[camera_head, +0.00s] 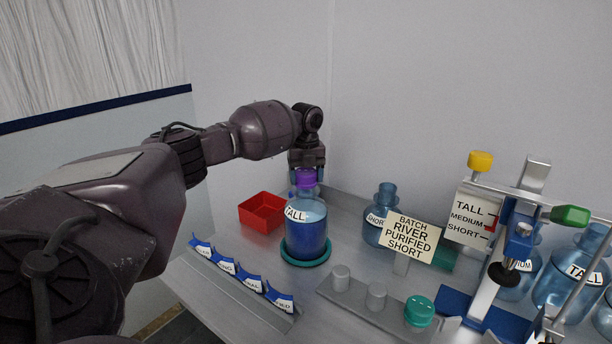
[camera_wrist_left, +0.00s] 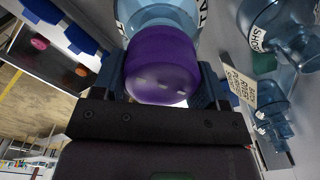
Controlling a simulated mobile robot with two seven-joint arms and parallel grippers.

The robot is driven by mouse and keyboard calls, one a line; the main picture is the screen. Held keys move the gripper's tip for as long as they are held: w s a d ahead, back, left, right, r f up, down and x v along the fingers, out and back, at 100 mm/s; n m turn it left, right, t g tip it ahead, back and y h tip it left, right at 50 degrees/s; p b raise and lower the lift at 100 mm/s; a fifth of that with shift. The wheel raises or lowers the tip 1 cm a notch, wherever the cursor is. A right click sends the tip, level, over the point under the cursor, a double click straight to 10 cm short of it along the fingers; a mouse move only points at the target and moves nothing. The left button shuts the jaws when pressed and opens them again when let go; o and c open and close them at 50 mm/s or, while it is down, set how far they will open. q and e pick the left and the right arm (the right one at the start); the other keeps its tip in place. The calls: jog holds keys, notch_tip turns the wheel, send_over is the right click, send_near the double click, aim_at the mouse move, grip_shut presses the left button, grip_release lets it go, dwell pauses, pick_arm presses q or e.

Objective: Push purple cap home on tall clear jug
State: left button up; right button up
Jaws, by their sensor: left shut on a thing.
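The tall clear jug (camera_head: 306,232) has a "TALL" label and stands upright on a round teal pad (camera_head: 289,252), with bluish liquid inside. The purple cap (camera_head: 306,178) sits at the top of its neck; whether it is fully seated I cannot tell. My left gripper (camera_head: 306,170) comes down over the cap from above and behind. In the left wrist view the purple cap (camera_wrist_left: 162,65) lies between the two fingers, with the jug (camera_wrist_left: 155,10) just beyond it. My left gripper (camera_wrist_left: 163,85) is shut on the cap. My right gripper is not in view.
A red bin (camera_head: 262,212) stands left of the jug. A row of blue-and-white tags (camera_head: 240,274) lies in front. A short jug (camera_head: 384,215), a batch sign (camera_head: 408,236), a peg strip with a teal cap (camera_head: 419,312) and a height-gauge fixture (camera_head: 500,250) stand to the right.

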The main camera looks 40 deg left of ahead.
pick_arm(q)
jog(key=shift+f, duration=0.55)
dwell(0.7)
jog(key=o, duration=1)
jog(key=shift+o, duration=0.2)
jog(key=shift+r, duration=4.1)
